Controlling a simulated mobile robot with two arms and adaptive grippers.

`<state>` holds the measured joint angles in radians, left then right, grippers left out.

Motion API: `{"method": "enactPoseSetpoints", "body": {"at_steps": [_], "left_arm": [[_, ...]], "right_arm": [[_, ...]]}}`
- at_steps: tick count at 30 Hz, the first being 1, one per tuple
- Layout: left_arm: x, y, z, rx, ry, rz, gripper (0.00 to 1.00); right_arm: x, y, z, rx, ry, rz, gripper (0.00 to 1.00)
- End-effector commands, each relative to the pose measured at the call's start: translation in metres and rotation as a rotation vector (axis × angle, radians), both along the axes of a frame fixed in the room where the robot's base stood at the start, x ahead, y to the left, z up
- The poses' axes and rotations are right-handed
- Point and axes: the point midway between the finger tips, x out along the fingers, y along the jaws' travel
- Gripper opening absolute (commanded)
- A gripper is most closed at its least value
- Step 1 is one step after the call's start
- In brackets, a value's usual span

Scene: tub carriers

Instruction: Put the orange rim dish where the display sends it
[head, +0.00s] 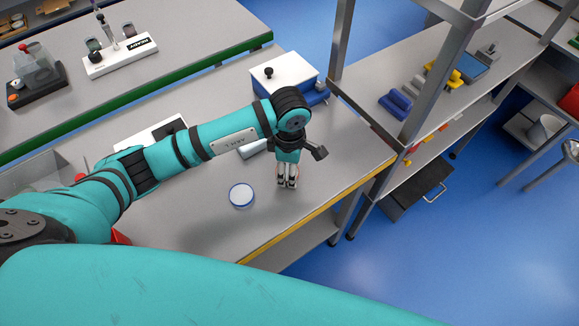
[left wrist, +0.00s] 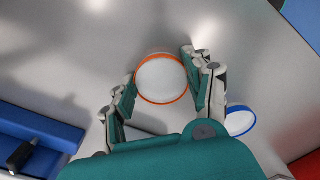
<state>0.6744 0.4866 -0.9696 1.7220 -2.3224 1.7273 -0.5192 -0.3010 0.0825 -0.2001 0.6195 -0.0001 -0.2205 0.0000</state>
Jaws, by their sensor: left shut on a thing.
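The orange rim dish (left wrist: 161,79) is round and white with an orange rim. In the left wrist view it sits between the two fingers of my left gripper (left wrist: 161,68), which is shut on it. In the head view my left gripper (head: 287,183) points down low at the table's right part, and the dish is mostly hidden there. Whether the dish touches the table is hard to tell. A similar blue-rimmed dish (head: 241,195) lies on the table to the left; it also shows in the left wrist view (left wrist: 240,121). No display can be clearly read. My right gripper is not in view.
A metal shelf unit (head: 400,130) with blue and yellow items stands right. A far bench (head: 200,35) holds a labelled white stand (head: 122,57).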

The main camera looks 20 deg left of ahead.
Motion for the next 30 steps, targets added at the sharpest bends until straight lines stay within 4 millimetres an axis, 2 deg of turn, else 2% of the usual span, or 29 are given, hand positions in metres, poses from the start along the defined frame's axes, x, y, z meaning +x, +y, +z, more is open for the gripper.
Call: {"method": "enactPoseSetpoints", "body": {"at_steps": [1,6,16,17,20,30], "left_arm": [[0.000,0.000,-0.001,0.000,0.000,0.000,0.55],[0.000,0.000,0.000,0.000,0.000,0.000,0.75],[0.000,0.000,0.006,0.000,0.001,0.000,0.75],[0.001,0.000,0.006,0.000,-0.001,0.000,0.75],[0.002,0.000,0.020,0.000,-0.005,-0.001,0.75],[0.001,0.000,0.092,0.000,-0.005,0.000,0.75]], "right_arm": [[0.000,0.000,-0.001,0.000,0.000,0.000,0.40],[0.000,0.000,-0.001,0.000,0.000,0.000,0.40],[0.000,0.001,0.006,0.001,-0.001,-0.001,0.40],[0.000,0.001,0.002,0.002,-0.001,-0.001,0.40],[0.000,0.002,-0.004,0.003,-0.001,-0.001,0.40],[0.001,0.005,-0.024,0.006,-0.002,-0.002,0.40]]}}
